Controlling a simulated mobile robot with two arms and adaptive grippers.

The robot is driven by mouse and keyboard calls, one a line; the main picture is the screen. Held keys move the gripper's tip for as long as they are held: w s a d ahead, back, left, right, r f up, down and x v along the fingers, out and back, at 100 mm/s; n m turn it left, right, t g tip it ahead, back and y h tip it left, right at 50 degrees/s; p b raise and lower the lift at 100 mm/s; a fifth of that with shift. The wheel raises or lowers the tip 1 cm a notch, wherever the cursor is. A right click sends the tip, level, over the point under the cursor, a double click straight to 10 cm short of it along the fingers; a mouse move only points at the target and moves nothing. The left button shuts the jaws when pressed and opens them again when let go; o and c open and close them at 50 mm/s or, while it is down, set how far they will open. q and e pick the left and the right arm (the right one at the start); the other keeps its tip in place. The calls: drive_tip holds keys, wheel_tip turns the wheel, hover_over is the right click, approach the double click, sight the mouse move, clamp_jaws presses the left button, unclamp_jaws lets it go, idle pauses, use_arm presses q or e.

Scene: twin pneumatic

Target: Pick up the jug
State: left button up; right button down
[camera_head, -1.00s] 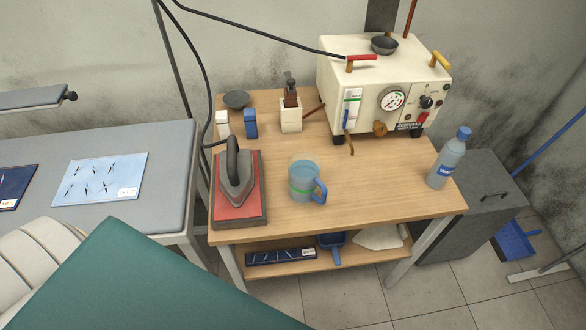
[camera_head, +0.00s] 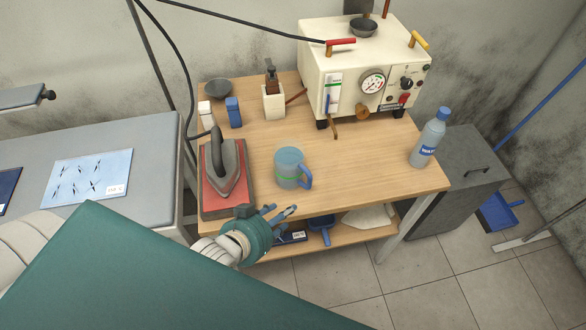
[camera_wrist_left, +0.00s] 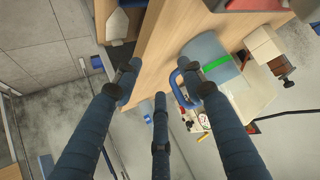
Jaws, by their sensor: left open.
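The jug (camera_head: 289,170) is grey-blue with a green band and a blue handle on its right side. It stands upright on the wooden table, near the front edge. In the left wrist view the jug (camera_wrist_left: 208,55) shows at the upper right, with its handle beside a fingertip. My left gripper (camera_head: 274,214) is in front of the table's front edge, below and apart from the jug. In the left wrist view the gripper's (camera_wrist_left: 160,82) three dark fingers are spread open with nothing between them. My right gripper is not in view.
An iron (camera_head: 229,175) on a red pad stands left of the jug. A water bottle (camera_head: 428,140) stands at the table's right end. A white machine (camera_head: 350,75) and a small dispenser (camera_head: 273,98) are behind. The tabletop (camera_head: 365,175) right of the jug is clear.

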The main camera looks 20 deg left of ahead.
sight(310, 182)
use_arm(q)
drive_tip(key=w+r+t, duration=0.1)
drive_tip(key=w, duration=0.1)
drive_tip(key=w+d+r+t+h, duration=0.1)
drive_tip(key=w, duration=0.1)
drive_tip(key=w+d+r+t+p, duration=0.1)
drive_tip(key=w, duration=0.2)
drive_tip(key=shift+w+d+r, duration=0.1)
drive_tip(key=shift+d+r, duration=0.15)
drive_tip(key=shift+r, duration=0.05)
drive_tip(key=p+x, duration=0.1)
drive_tip(key=x, duration=0.4)
drive_tip(key=shift+d+f+p, duration=0.1)
drive_tip(key=shift+d+p, duration=0.05)
drive_tip(key=shift+p, duration=0.2)
drive_tip(key=shift+w+f, duration=0.15)
drive_tip(key=shift+w, duration=0.05)
drive_tip(key=shift+s, duration=0.1)
drive_tip(key=shift+c, duration=1.2)
clamp_jaws()
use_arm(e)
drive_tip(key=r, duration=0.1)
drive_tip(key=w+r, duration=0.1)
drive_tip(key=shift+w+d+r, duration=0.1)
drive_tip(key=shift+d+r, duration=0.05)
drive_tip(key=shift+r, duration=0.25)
